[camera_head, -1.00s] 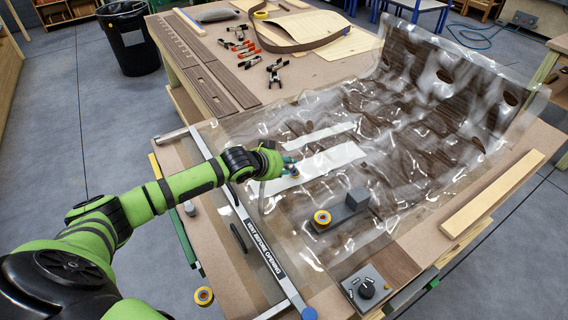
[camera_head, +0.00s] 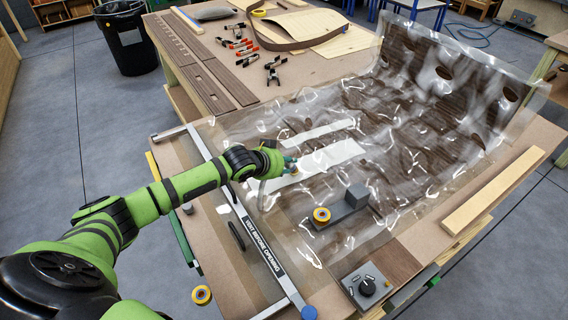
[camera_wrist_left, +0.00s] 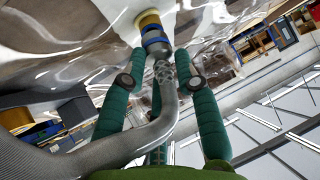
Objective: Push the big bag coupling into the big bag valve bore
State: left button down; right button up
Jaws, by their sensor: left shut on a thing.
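My left gripper (camera_head: 288,165) is low over the clear bag (camera_head: 410,115), at the white strip under the film. In the left wrist view its green fingers (camera_wrist_left: 160,58) are around the big bag coupling (camera_wrist_left: 156,45), a blue-collared end on a braided grey hose (camera_wrist_left: 165,85). The coupling's front points at a brass-yellow ring (camera_wrist_left: 148,20), seemingly the big bag valve, on the white patch. The two look in line and touching or nearly so; I cannot tell how deep the coupling sits. The bore is hidden. My right gripper is not in view.
A lettered bar (camera_head: 262,240) crosses the bag's near edge. A switch box (camera_head: 366,285) sits at the front corner.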

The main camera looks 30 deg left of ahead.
pick_arm(q)
jog(key=shift+w+f, duration=0.15)
jog(key=shift+f, duration=0.2)
jog(key=c, duration=0.8)
grip_release()
jog(key=shift+c, duration=0.2)
jog(key=v, duration=1.2)
